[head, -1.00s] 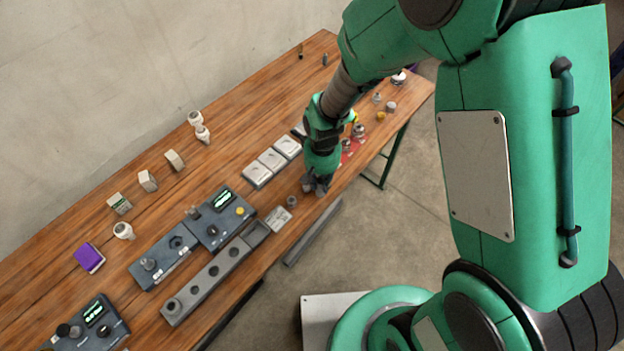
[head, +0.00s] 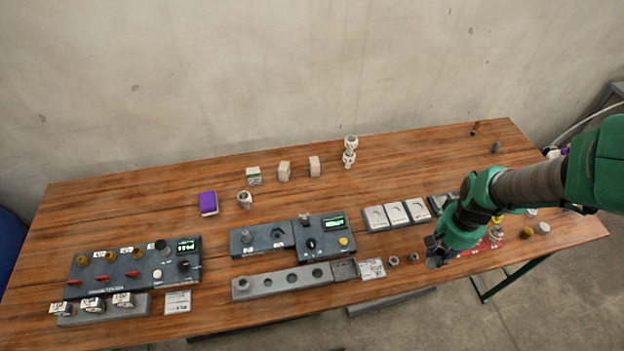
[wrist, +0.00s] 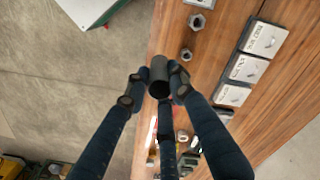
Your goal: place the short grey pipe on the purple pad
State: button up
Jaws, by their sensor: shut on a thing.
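My gripper (wrist: 160,88) is shut on the short grey pipe (wrist: 159,76), a dark hollow cylinder seen nearly end-on between the fingers in the wrist view. In the head view, my gripper (head: 436,255) is over the front edge of the table, right of centre, and the pipe is hard to make out there. The purple pad (head: 208,203) lies on the table left of centre, far to the left of my gripper. Its top looks bare.
The wooden table (head: 130,205) also bears grey control boxes (head: 320,237), a long holed block (head: 290,281), white plates (head: 397,214) and loose nuts (head: 393,260). A white ring fitting (head: 244,199) stands right beside the pad. Bare wood lies left of the pad.

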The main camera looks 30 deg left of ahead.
notch_tip(320, 180, up, 3)
jog(key=shift+a+r, duration=0.15)
jog(key=shift+r, duration=0.05)
jog(key=s+a+r+n+p, duration=0.1)
jog(key=a+n+p, duration=0.1)
jog(key=a, duration=1.4)
jog(key=s+a+r+n+p, duration=0.1)
jog(key=s+a+n+p, duration=0.15)
jog(key=a, duration=1.45)
jog(key=s+a+f+n+p, duration=0.1)
jog(key=s+a+p, duration=0.1)
jog(key=s+a, duration=1)
jog(key=s+a+f+n+p, duration=0.1)
jog(key=s+a+n+p, duration=0.1)
jog(key=s+a, duration=0.95)
notch_tip(320, 180, down, 5)
jog(key=w+a, duration=0.2)
jog(key=shift+w+a, duration=0.2)
jog(key=shift+a, duration=0.1)
jog(key=shift+a+f, duration=0.1)
jog(key=shift+a, duration=0.05)
jog(key=w+a, duration=0.2)
jog(key=a, duration=0.5)
jog(key=w+a+f, duration=0.1)
jog(key=w+a, duration=0.2)
jog(key=a, duration=0.4)
jog(key=shift+w+a+f, duration=0.15)
jog(key=shift+a+f, duration=0.1)
jog(key=shift+a, duration=0.15)
